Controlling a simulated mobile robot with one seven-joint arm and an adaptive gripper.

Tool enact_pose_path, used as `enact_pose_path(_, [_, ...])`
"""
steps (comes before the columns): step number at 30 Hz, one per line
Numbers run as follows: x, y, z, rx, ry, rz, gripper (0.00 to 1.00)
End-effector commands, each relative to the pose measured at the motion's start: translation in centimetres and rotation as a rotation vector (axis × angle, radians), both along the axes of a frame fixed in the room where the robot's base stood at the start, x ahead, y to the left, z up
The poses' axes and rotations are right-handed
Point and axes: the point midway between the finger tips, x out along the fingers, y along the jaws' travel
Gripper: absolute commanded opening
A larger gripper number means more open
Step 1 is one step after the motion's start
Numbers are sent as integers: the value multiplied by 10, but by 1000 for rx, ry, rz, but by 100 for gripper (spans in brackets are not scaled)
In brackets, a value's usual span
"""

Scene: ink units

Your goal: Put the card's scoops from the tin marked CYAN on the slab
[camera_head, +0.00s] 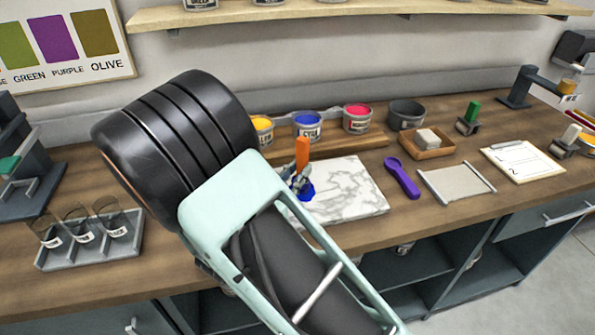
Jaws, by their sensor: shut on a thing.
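My gripper (299,183) is partly hidden by my arm, over the left part of the white marble slab (350,190). It is shut on a tool with an orange handle (302,150) that points up. A blue patch (306,191) shows at the tool's lower end; I cannot tell if it is ink on the tool or on the slab. The tin with blue ink (308,124) stands behind the slab, its label too small to read surely. The card (522,161) lies on a clipboard at the right and shows a 2.
A yellow tin (262,129), a magenta tin (357,118) and a dark pot (405,113) stand in the back row. A purple scoop (402,177) and a grey plate (457,182) lie right of the slab. A rack with glasses (90,242) stands at left.

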Motion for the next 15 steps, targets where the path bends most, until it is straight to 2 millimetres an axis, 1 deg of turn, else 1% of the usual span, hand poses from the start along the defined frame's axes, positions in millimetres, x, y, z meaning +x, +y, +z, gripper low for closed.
enact_pose_path(2, [-1,0,-1,1,8,1,0])
enact_pose_path(5, [-1,0,7,1,8,1,0])
enact_pose_path(12, [-1,0,39,0,4,0,0])
enact_pose_path(15, [0,0,48,0,4,0,0])
